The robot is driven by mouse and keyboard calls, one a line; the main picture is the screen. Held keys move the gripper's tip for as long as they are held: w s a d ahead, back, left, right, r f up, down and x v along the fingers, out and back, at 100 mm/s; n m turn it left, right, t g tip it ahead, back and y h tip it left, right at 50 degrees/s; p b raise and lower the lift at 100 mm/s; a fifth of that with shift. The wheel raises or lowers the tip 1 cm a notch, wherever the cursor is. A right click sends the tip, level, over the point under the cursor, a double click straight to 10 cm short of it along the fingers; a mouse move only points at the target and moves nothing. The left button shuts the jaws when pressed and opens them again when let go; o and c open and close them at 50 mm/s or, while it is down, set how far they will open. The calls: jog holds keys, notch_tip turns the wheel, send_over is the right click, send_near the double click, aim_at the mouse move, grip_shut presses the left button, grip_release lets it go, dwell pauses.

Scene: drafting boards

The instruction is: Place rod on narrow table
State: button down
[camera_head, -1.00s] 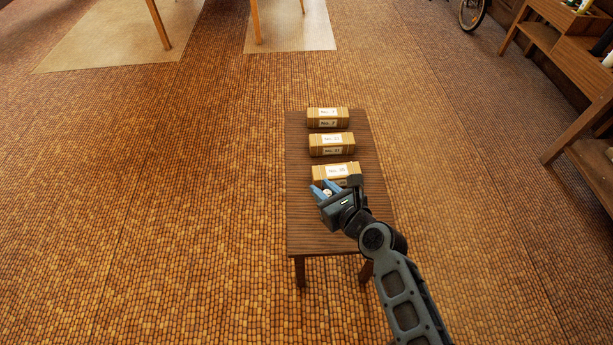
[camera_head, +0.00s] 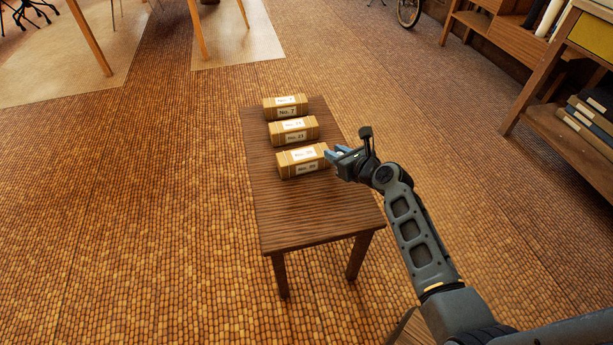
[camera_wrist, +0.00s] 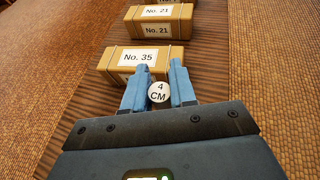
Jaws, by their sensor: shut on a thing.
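The narrow table (camera_head: 310,215) is a dark brown striped table with a long top. My gripper (camera_head: 336,153) is over its right edge, at the right end of the nearest box. The blue fingers also show in the wrist view (camera_wrist: 157,75). They are shut on the rod (camera_wrist: 158,94), which shows there as a round white end marked "4 CM". The rod's length is hidden behind that end. In the head view the rod is too small to make out clearly. I cannot tell whether it touches the table or the box.
Three tan labelled boxes stand in a row on the table: No. 7 (camera_head: 286,107) farthest, No. 21 (camera_head: 294,131), and No. 35 (camera_head: 303,161) nearest. The near half of the tabletop is bare. A wooden shelf (camera_head: 566,122) stands at the right.

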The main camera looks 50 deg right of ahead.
jog(key=w+a+f, duration=0.1)
jog(key=a, duration=0.1)
jog(key=w+a+f, duration=0.1)
jog(key=a+f, duration=0.1)
jog(key=w+a+f, duration=0.1)
jog(key=w+a, duration=0.1)
jog(key=shift+a+f+b, duration=0.2)
jog(key=shift+f+b, duration=0.15)
jog(key=shift+b, duration=0.05)
jog(key=shift+f+b, duration=1.5)
jog(key=shift+f, duration=0.45)
jog(key=shift+f, duration=0.1)
jog(key=c, duration=0.9)
grip_release()
